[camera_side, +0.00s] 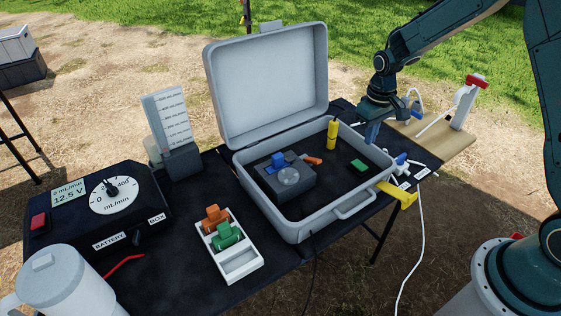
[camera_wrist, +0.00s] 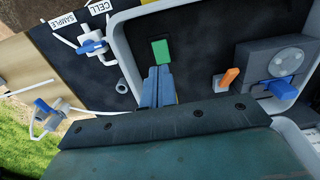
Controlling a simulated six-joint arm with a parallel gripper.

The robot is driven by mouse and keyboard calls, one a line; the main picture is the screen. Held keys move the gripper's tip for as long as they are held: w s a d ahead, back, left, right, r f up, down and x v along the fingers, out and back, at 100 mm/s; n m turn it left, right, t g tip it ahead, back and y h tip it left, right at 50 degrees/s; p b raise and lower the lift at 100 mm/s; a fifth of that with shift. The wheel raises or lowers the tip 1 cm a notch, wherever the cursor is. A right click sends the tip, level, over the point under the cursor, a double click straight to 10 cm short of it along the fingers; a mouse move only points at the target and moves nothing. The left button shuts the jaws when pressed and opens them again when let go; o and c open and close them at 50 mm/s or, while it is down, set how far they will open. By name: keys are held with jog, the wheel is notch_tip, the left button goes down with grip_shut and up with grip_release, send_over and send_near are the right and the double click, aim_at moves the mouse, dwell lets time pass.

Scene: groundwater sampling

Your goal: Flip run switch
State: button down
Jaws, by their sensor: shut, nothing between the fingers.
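A black control box (camera_side: 100,215) stands at the left end of the table in the side view. It has a white mL/min dial (camera_side: 113,195), a small display reading 12.5 V, and a red switch (camera_side: 38,221) on its left end; which way the switch is tipped is too small to tell. No part is labelled as the run switch. My gripper (camera_side: 371,134) is shut and empty above the right edge of the open grey case, far from the control box. In the wrist view its closed fingers (camera_wrist: 157,85) point towards a green block (camera_wrist: 161,50) in the case.
The open case (camera_side: 345,208) holds a pump-like unit (camera_side: 287,182), an orange lever and a yellow cylinder (camera_side: 332,134). A white tray (camera_side: 240,262) with orange and green clips, a flow gauge (camera_side: 168,120) and a grey jug (camera_side: 62,285) stand between or near the boxes.

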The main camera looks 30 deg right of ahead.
aim_at(363, 167)
jog(key=shift+f, duration=4.4)
jog(key=shift+f, duration=0.1)
jog(key=shift+s+f, duration=0.15)
jog(key=shift+f, duration=0.05)
jog(key=shift+w+r, duration=0.2)
jog(key=shift+w, duration=0.7)
jog(key=shift+r, duration=0.2)
notch_tip(363, 167, up, 14)
jog(key=shift+f, duration=0.15)
